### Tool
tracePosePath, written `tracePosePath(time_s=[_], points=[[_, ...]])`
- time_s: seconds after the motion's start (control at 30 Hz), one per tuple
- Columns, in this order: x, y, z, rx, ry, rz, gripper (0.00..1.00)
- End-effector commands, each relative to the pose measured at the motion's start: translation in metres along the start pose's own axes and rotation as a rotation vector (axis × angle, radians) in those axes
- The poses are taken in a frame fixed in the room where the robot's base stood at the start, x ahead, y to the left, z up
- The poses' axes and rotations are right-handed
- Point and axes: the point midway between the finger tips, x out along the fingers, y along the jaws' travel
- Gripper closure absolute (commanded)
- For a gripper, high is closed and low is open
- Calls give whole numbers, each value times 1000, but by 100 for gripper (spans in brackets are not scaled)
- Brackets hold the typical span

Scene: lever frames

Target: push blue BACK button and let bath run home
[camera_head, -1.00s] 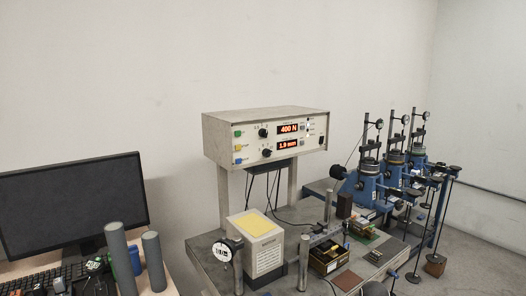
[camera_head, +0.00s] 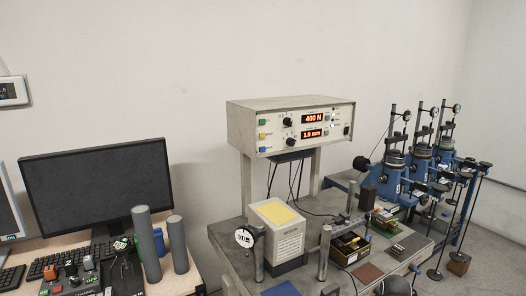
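The control box (camera_head: 290,127) stands on posts above the bench, with displays reading 400 N and 1.9 mm. Its left side has a green button (camera_head: 262,122), a yellow button (camera_head: 263,136) and the blue button (camera_head: 263,149) in a column; their labels are too small to read. Below it on the grey bench is a shear rig with a round dial gauge (camera_head: 245,238), upright metal posts and an open box with brass-coloured parts (camera_head: 348,247). I cannot tell which part is the bath. My gripper is not recognisable in view.
A desk at left holds a dark monitor (camera_head: 95,187), a keyboard (camera_head: 72,258) and a small panel with coloured knobs (camera_head: 75,280). Two grey cylinders (camera_head: 178,245) rise at its right. A cream box with a yellow top (camera_head: 277,235) stands on the bench below the control box. Blue presses (camera_head: 385,180) line the right.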

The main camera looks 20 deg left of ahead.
Motion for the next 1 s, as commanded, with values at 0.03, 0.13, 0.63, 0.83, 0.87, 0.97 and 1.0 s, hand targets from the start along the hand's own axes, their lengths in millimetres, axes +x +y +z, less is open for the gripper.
tracePosePath(time_s=[0.03,0.13,0.63,0.83,0.87,0.97,1.0], points=[[0,0,0,0,0,0,79],[0,0,0,0,0,0,92],[0,0,0,0,0,0,100],[0,0,0,0,0,0,100],[0,0,0,0,0,0,100],[0,0,0,0,0,0,100],[0,0,0,0,0,0,100]])
